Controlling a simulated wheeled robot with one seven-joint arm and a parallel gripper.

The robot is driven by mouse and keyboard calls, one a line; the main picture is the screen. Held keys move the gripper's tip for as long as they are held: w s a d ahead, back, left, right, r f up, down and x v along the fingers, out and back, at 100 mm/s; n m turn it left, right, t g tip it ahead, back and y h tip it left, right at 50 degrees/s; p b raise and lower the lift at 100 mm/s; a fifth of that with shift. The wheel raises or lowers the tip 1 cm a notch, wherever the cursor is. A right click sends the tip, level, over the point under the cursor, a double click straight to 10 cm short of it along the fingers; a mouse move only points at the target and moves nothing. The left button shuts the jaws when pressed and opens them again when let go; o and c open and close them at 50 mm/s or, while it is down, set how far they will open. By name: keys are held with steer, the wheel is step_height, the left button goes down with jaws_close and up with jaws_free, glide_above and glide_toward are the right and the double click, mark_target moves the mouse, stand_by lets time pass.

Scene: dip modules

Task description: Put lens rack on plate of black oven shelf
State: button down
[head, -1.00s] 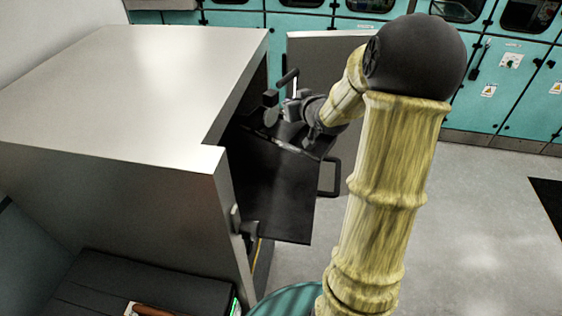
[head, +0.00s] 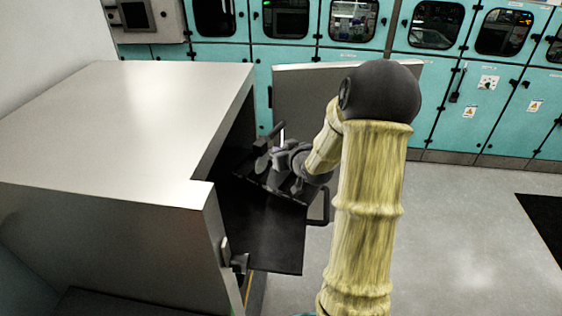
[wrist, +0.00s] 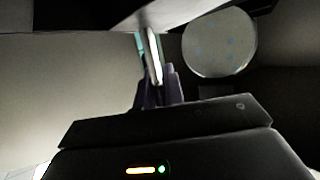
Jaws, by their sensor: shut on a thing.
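The black oven shelf (head: 262,236) is a dark flat plate reaching out of the open front of a steel oven. My gripper (head: 281,157) is over the far part of this shelf, shut on the lens rack (head: 261,164), a dark piece with a round disc and a pale upright piece. In the wrist view my gripper (wrist: 159,88) has its fingers together at a pale, edge-on strip. A round, spotted disc (wrist: 220,43) of the rack shows to their right. The fingers hide part of the rack. I cannot tell whether the rack touches the shelf.
The steel oven (head: 120,120) fills the left side. Its open door (head: 300,92) stands behind my arm, with a dark handle (head: 318,208) near the shelf's right edge. Teal cabinets (head: 440,115) line the back. Grey floor (head: 460,240) is clear at right.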

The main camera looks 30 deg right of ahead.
steer(key=shift+f+p, duration=0.6)
steer(key=shift+f, duration=1.45)
steer(key=c, duration=1.5)
jaws_free()
steer(key=shift+f, duration=0.1)
steer(key=b+v, duration=0.3)
steer(key=v, duration=0.9)
